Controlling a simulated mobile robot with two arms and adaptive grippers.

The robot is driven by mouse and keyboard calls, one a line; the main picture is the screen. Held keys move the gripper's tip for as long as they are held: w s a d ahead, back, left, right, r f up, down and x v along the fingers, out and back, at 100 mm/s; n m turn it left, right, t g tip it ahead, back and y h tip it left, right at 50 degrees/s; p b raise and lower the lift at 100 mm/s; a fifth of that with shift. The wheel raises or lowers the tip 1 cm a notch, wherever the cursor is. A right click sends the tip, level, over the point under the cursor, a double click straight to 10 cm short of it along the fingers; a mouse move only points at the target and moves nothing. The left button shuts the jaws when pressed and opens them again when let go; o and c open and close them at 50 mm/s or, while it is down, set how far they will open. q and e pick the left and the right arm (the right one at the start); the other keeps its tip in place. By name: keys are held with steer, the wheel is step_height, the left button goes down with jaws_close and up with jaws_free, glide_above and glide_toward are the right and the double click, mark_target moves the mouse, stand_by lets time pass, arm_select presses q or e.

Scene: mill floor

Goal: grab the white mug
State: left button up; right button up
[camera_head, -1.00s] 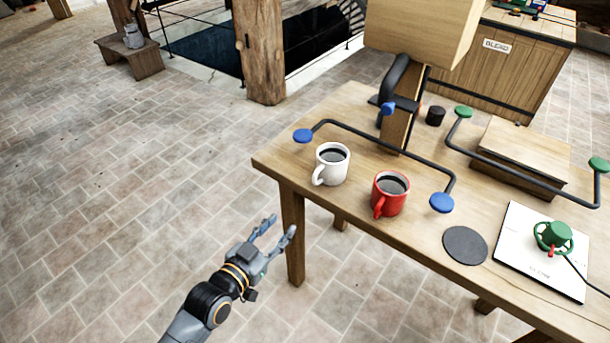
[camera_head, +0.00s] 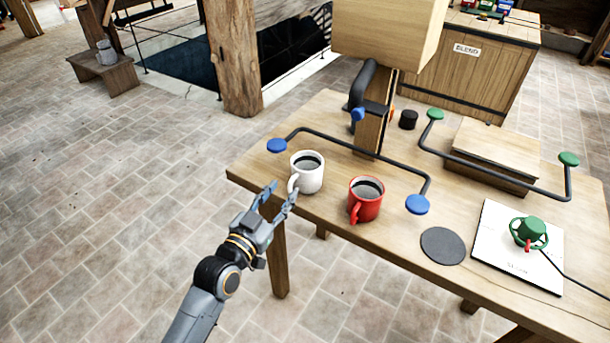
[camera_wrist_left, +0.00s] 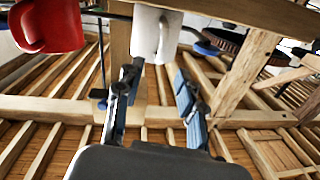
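The white mug (camera_head: 309,174) holds a dark liquid and stands upright near the left corner of the wooden table (camera_head: 400,235). Its handle points to the lower left. My left gripper (camera_head: 279,196) is open and empty, with its fingertips close to the mug's handle side at the table edge. In the left wrist view the mug (camera_wrist_left: 148,32) shows beyond the fingers of my left gripper (camera_wrist_left: 158,85). I cannot tell whether a fingertip touches it. My right gripper is not in view.
A red mug (camera_head: 364,201) stands just right of the white mug. A black pipe rail with blue knobs (camera_head: 417,204) runs behind both mugs. A dark round coaster (camera_head: 443,246) and a white board (camera_head: 495,255) with a green valve-like object (camera_head: 529,232) lie to the right.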

mark_target(290, 183)
arm_select(q)
steer(key=x, duration=0.4)
steer(key=shift+d, duration=0.1)
steer(key=shift+s, duration=0.1)
jaws_close()
